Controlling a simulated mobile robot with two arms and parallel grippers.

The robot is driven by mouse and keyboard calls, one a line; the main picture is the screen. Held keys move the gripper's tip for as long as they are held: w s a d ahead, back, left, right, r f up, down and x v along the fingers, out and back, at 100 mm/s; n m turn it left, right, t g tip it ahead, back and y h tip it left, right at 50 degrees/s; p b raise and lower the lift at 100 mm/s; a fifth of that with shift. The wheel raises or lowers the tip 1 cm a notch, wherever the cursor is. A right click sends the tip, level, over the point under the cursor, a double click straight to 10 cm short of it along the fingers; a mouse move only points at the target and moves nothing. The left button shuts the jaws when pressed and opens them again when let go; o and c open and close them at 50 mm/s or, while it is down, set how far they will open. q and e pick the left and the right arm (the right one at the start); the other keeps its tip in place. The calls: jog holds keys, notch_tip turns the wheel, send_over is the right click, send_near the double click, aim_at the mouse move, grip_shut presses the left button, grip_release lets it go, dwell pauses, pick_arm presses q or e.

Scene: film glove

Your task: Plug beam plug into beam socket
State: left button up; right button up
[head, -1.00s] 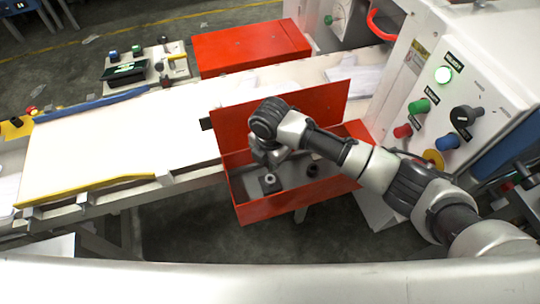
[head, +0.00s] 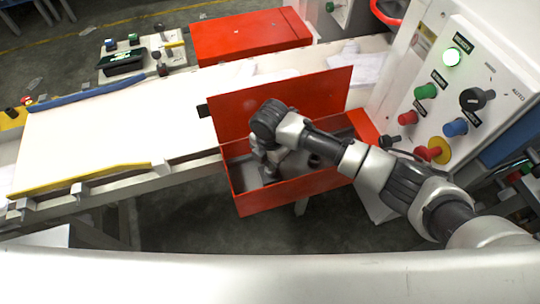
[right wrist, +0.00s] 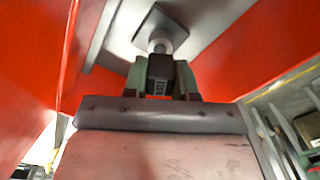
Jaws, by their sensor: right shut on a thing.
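My right gripper (head: 268,170) reaches down into the open red box (head: 290,197) in the head view. In the right wrist view the gripper (right wrist: 161,76) is shut on a dark block, apparently the beam plug (right wrist: 159,74). Just beyond it a pale round part (right wrist: 160,43) stands in front of a dark square piece, apparently the beam socket (right wrist: 157,18), on a grey plate. I cannot tell whether plug and socket touch or are joined. In the head view the arm hides most of both. My left gripper is not in view.
The box's raised red lid (head: 325,92) stands behind my arm, and its walls surround the gripper closely. A small dark round part (head: 314,161) lies to the right inside. A white control panel (head: 470,60) with knobs is on the right, a white conveyor table (head: 110,130) on the left.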

jog(key=shift+f+b, duration=0.6)
jog(key=shift+f, duration=0.45)
dwell(0.8)
jog(key=o, duration=1)
jog(key=shift+r, duration=0.1)
notch_tip(320, 180, up, 11)
jog(key=p, duration=1.1)
jog(key=shift+f, duration=0.2)
